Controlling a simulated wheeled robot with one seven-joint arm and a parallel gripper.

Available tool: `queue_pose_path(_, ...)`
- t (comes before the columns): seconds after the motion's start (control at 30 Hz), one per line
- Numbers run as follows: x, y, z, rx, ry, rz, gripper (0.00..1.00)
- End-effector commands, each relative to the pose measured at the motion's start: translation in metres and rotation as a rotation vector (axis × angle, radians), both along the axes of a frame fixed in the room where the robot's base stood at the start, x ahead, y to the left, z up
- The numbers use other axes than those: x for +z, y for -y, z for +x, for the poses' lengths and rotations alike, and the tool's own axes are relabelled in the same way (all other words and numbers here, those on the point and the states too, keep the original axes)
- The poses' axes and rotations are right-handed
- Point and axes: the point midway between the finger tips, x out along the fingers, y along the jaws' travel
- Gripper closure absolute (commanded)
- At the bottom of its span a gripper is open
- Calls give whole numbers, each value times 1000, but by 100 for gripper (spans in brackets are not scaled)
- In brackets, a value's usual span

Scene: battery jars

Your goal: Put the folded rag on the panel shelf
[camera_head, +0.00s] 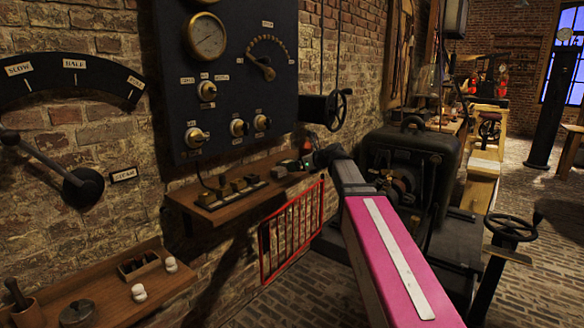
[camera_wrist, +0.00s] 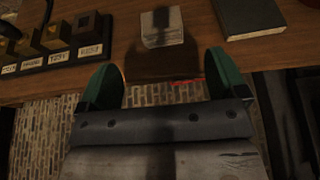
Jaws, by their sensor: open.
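The panel shelf (camera_head: 215,212) is a brown wooden ledge below the dark gauge panel; its surface also shows in the wrist view (camera_wrist: 115,60). A small pale block-like piece (camera_wrist: 162,38) with a dark band lies on it, possibly the folded rag; I cannot tell for sure. My gripper (camera_wrist: 162,72) has green fingers, spread open with nothing between them. The pale piece is just beyond the fingertips, roughly centred between them. In the head view my gripper (camera_head: 307,158) is at the shelf's right end, small and dark, and no rag is clear there.
A row of labelled switches (camera_head: 232,191) stands on the shelf left of my gripper; a dark book-like object (camera_wrist: 249,16) lies on the right. A red rack (camera_head: 292,232) is below. A lower shelf (camera_head: 105,292) holds small items. A dark machine (camera_head: 412,160) stands at right.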

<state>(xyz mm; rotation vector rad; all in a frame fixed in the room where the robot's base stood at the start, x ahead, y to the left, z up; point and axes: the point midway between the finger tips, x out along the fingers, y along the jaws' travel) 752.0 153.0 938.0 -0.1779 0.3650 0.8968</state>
Motion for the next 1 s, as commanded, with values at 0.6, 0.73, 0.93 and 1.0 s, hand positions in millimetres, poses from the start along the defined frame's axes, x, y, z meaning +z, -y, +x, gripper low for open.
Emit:
queue_pose_path(0.6,-124,33,-58,283,196,-521,9)
queue_pose_path(0.73,-187,52,-94,514,291,-783,9)
queue_pose_path(0.93,-272,88,-162,979,425,-1111,9)
queue_pose_path(1.0,-297,102,-187,1166,468,-1192,9)
